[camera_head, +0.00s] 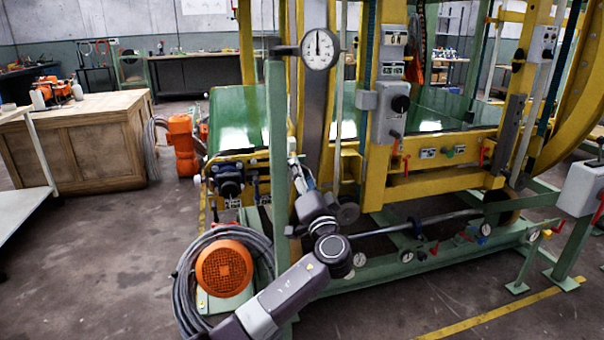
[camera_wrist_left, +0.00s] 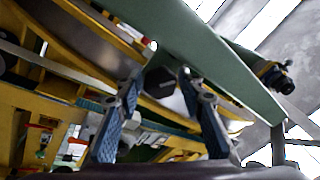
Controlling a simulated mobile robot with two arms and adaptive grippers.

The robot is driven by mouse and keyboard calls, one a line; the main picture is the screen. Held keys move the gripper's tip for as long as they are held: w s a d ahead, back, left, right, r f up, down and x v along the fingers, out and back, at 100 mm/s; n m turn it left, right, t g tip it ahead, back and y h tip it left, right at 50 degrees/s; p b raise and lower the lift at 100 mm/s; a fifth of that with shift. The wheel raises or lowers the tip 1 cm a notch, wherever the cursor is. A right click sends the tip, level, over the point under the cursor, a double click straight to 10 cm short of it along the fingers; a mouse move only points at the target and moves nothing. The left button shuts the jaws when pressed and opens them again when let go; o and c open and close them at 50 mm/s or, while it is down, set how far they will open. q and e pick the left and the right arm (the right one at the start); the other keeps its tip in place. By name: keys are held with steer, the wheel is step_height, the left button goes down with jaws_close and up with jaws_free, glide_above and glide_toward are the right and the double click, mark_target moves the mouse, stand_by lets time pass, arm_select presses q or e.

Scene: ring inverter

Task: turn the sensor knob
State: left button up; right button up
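My left gripper (camera_head: 300,168) is raised beside the green post (camera_head: 278,130) that carries the round white gauge (camera_head: 320,50). In the left wrist view the left gripper (camera_wrist_left: 160,82) is open, with its two blue-padded fingers apart. A small dark knob-like part (camera_wrist_left: 164,82) shows between the fingertips, against the green post (camera_wrist_left: 205,60). I cannot tell whether the fingers touch it, or whether it is the sensor knob. A black rotary knob (camera_head: 400,103) sits on a grey box on the yellow frame, away from the gripper. My right gripper is not in view.
The yellow machine frame (camera_head: 440,185) stands close behind the gripper. An orange motor (camera_head: 224,267) with coiled grey hose (camera_head: 190,300) lies low to the left of my arm. A wooden cabinet (camera_head: 75,145) stands at left.

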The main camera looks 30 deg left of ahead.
arm_select(q)
steer(key=c, duration=0.9)
steer(key=shift+o, duration=0.2)
steer(key=shift+m, duration=0.3)
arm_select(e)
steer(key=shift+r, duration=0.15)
arm_select(q)
steer(key=shift+m+p, duration=0.4)
steer(key=shift+p, duration=0.05)
steer(key=m+p, duration=0.2)
steer(key=m, duration=0.2)
steer(key=shift+p, duration=0.35)
steer(key=m+p, duration=0.3)
steer(key=m, duration=0.2)
steer(key=shift+d+f, duration=0.1)
steer(key=shift+f+m, duration=0.1)
steer(key=shift+m, duration=0.3)
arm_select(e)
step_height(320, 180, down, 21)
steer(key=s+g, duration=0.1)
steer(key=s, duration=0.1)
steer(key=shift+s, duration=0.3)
